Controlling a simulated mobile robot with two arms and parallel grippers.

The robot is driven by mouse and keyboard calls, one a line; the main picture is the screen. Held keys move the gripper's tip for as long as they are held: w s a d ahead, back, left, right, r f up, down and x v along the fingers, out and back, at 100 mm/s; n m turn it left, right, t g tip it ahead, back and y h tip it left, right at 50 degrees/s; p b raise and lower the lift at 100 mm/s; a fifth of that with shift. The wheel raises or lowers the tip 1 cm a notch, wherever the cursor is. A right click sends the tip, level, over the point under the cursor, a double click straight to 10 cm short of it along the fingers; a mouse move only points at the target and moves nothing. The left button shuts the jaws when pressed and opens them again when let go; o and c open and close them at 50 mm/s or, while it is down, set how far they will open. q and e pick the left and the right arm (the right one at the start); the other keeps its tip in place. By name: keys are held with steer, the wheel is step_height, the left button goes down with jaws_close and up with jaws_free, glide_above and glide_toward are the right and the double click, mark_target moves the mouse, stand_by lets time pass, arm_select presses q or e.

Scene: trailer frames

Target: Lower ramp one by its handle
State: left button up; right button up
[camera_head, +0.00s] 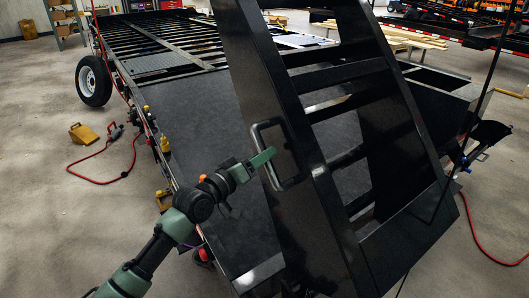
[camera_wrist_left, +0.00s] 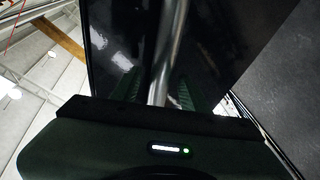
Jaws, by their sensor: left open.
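Ramp one (camera_head: 318,205) is a black steel ramp with several rungs, standing raised and tilted at the near end of the trailer. Its handle (camera_head: 289,150) is a dark loop on the ramp's side plate. My left gripper (camera_head: 264,158) is at the handle, with its green fingers reaching to the loop. In the left wrist view, the handle's metal bar (camera_wrist_left: 167,45) runs between the two open fingers of my left gripper (camera_wrist_left: 157,88). I cannot tell whether either finger touches the bar. My right gripper is not in view.
The flat black trailer deck (camera_head: 205,150) extends behind the ramp. A red cable (camera_head: 95,180) and yellow wheel chocks (camera_head: 83,134) lie on the concrete floor at left. Open floor lies left of the trailer.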

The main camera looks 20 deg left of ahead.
arm_select(q)
steer(key=shift+w+d, duration=0.3)
steer(key=shift+w, duration=0.35)
jaws_close()
stand_by(1.0)
